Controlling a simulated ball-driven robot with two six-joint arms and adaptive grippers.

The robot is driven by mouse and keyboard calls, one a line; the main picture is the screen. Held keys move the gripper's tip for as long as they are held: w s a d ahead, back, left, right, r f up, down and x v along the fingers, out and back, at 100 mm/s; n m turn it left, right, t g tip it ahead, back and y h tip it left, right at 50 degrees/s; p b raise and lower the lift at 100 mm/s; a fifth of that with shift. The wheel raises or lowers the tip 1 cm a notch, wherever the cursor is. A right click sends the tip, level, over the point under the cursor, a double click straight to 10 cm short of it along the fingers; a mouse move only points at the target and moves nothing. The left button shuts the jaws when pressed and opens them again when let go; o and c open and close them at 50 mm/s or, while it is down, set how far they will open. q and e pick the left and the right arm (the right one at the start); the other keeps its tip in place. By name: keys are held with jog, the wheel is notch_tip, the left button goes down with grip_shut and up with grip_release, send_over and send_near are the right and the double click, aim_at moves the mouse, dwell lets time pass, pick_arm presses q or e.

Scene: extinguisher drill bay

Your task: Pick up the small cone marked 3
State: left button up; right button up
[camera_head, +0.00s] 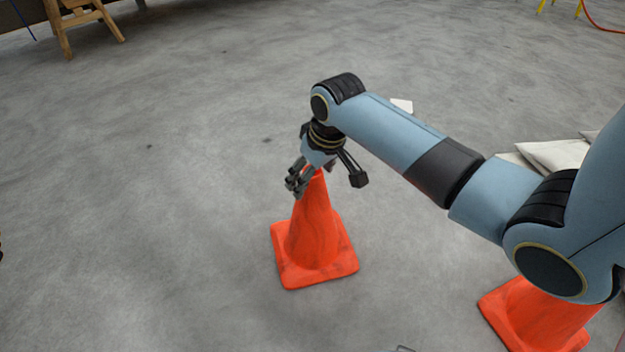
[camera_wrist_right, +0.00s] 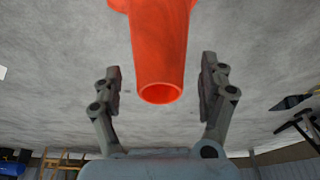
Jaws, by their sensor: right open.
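An orange cone (camera_head: 313,235) stands upright on the grey floor in the middle of the head view. No number shows on its visible faces, so I cannot tell if it is the one marked 3. My right gripper (camera_head: 308,180) is at its top, angled down, and hides the tip. In the right wrist view the cone (camera_wrist_right: 162,50) has its hollow tip between the two open fingers of the gripper (camera_wrist_right: 160,78), with a gap on each side. A second orange cone (camera_head: 535,318) stands at the lower right, its upper part hidden behind my right arm. My left gripper is out of view.
Pale sacks (camera_head: 555,155) lie at the right behind my arm. A wooden stand (camera_head: 85,22) is at the far left, and a white sheet (camera_head: 402,105) lies beyond the arm. The floor left of the near cone is clear.

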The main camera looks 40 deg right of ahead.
jog(key=c, duration=1.6)
jog(key=shift+r, duration=0.1)
